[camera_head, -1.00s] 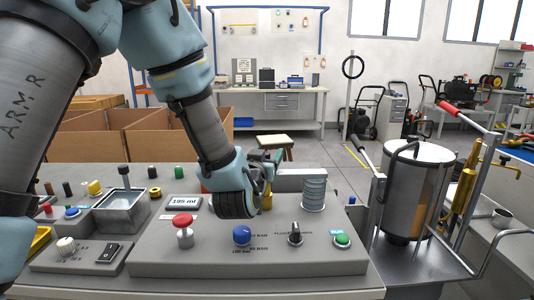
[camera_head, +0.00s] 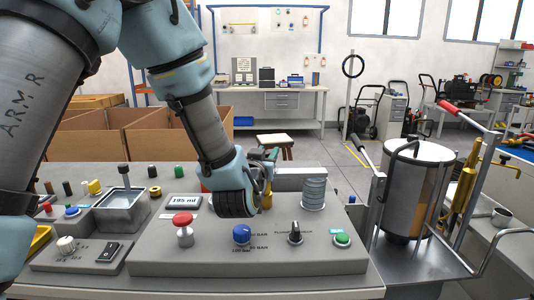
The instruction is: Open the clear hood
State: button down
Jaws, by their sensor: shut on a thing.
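A small yellow part (camera_head: 267,200) shows beside the wrist.
The panel carries a red mushroom button (camera_head: 183,222), a blue knob (camera_head: 242,234), a black switch (camera_head: 295,232), a green button (camera_head: 342,239) and a display (camera_head: 184,201). A red-handled lever (camera_head: 462,113) rises beyond the clear cylinder.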

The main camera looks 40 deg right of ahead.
jog(key=shift+w, duration=0.1)
dwell(0.7)
jog(key=w+d+m+g+h+p, duration=0.1)
jog(key=d+m+g+p, duration=0.1)
jog(key=d+m+g, duration=1)
jog(key=shift+w+d+m+g, duration=0.2)
jog(key=shift+d+m+g, duration=0.3)
jog(key=shift+g, duration=3)
jog(key=shift+d+r, duration=0.1)
jog(key=c, duration=0.5)
grip_release()
jog(key=shift+c, duration=0.2)
